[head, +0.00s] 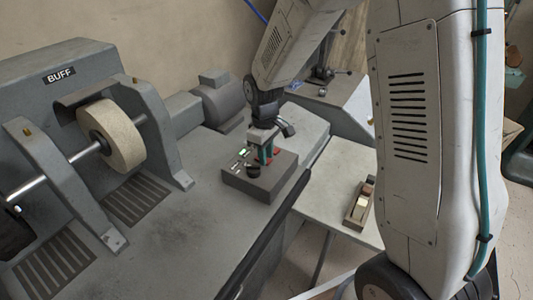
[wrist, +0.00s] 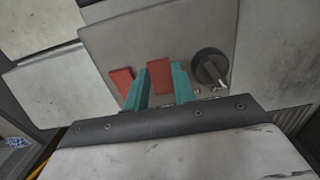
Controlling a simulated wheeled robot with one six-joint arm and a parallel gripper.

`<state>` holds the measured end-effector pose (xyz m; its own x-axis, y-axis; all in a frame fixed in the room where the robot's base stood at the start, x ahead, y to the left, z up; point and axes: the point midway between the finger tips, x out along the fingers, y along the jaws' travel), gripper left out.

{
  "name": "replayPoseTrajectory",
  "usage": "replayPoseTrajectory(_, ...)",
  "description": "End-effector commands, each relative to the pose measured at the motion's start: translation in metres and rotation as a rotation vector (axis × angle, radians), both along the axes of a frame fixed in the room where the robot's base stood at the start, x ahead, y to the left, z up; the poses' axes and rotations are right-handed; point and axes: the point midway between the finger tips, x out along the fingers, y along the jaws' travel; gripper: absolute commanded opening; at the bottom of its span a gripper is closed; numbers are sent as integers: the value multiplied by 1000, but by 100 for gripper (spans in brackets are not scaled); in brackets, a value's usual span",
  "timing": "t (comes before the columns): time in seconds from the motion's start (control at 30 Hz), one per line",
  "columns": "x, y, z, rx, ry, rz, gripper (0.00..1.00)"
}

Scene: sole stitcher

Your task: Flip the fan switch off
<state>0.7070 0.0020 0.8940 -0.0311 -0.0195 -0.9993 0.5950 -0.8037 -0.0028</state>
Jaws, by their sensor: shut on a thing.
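A grey control box (head: 235,184) sits on the bench, with my gripper (head: 265,152) reaching down to its top. In the wrist view, two red switches stand side by side on the panel. The teal fingers of my gripper (wrist: 161,78) are on both sides of the right-hand red switch (wrist: 160,73) and shut on it. The other red switch (wrist: 122,80) is just left of the left finger. I see no readable label telling which one is the fan switch. The lower part of the panel is hidden behind my gripper.
A black knob (wrist: 209,66) is right of the fingers, with small metal toggles (wrist: 197,92) below it. A green light (head: 242,153) shows on the box. The buffing wheel (head: 110,135) stands at left. A small tray of blocks (head: 350,222) lies on the table at right.

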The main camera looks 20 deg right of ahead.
Motion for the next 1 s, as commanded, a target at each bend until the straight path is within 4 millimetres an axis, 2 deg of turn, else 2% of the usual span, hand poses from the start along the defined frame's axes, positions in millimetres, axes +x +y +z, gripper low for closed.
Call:
replayPoseTrajectory(0.3, 5, 4, 1, -128, 169, 2, 3)
replayPoseTrajectory(0.6, 6, 4, 2, -135, 177, 1, 3)
replayPoseTrajectory(0.63, 6, 4, 2, -135, 177, 1, 28)
replayPoseTrajectory(0.67, 6, 4, 2, -135, 177, 1, 35)
replayPoseTrajectory(1.0, 6, 4, 5, -134, 176, 0, 35)
